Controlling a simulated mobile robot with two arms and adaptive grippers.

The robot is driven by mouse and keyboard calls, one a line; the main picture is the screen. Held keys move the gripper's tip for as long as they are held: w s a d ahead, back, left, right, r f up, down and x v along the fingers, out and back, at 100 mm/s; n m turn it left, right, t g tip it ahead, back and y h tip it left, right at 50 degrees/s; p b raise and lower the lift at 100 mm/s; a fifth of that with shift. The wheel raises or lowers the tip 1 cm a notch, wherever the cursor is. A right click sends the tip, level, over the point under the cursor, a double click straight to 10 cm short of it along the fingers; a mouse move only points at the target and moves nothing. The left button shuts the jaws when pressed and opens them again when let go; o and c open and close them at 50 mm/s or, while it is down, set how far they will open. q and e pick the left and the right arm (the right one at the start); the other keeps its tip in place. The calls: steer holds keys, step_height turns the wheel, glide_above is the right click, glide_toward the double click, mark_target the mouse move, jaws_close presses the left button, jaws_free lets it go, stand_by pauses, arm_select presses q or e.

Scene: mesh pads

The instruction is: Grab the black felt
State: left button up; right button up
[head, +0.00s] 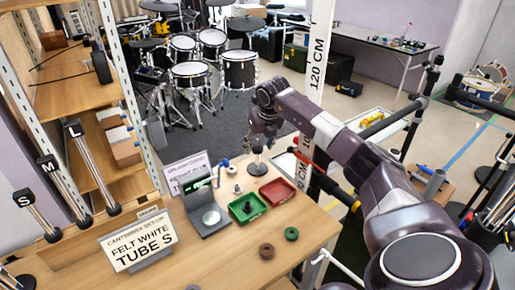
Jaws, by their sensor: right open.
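A small dark piece (249,207), possibly the black felt, lies in the green tray (234,215) on the wooden table; it is too small to tell for sure. My right arm reaches in from the right, and its gripper (259,146) hangs over the back of the table, beyond the trays and apart from the dark piece. The gripper is open, but its fingers are small and hard to make out. A dark round base (257,170) stands below it. My left gripper is not in view.
A red tray (277,191) sits right of the green one. A grey device (211,222) with a pale disc stands left. A brown ring (266,250) and a green ring (291,233) lie in front. A sign (139,246) stands front left, near shelves (75,62).

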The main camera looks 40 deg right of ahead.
steer(key=shift+s+r, duration=0.1)
steer(key=c, duration=0.8)
steer(key=shift+r, duration=0.15)
